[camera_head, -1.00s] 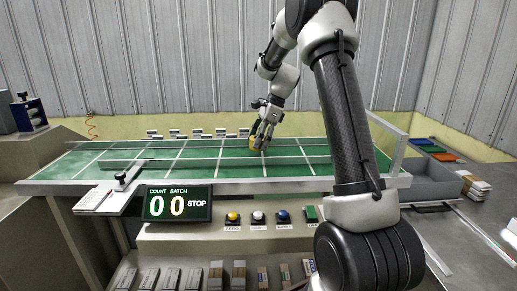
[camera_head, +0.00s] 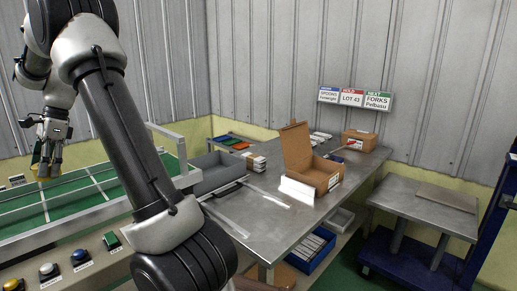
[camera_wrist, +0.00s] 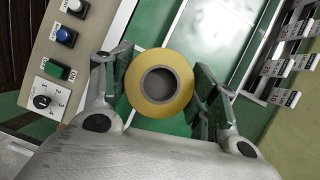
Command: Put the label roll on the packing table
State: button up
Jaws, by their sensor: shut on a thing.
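The label roll (camera_wrist: 184,83) is a yellow ring with a grey core. My gripper (camera_wrist: 162,92) is shut on it, with a finger on each side in the wrist view. In the head view my gripper (camera_head: 47,172) is at the far left, holding the yellow roll (camera_head: 41,170) above the green conveyor (camera_head: 75,198). The packing table (camera_head: 262,226) is the grey metal table at the middle and right, away from my gripper.
Bare metal shows at the table's front. A button panel (camera_wrist: 66,50) borders the conveyor.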

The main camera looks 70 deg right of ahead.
aim_at(353, 159)
jog(key=k+l+z, duration=0.1)
jog(key=k, duration=0.35)
jog(key=k+l+z, duration=0.1)
jog(key=k+l, duration=0.15)
jog(key=k, duration=0.2)
jog(key=l+z, duration=0.3)
jog(key=l, duration=0.25)
jog(key=l+z, duration=0.3)
jog(key=l, duration=0.25)
jog(key=i+l+z, duration=0.2)
jog(key=l, duration=0.2)
jog(key=i+l+z, duration=0.2)
jog(key=l, duration=0.15)
jog(key=i+l+z, duration=0.15)
jog(key=l, duration=0.2)
jog(key=k, duration=0.05)
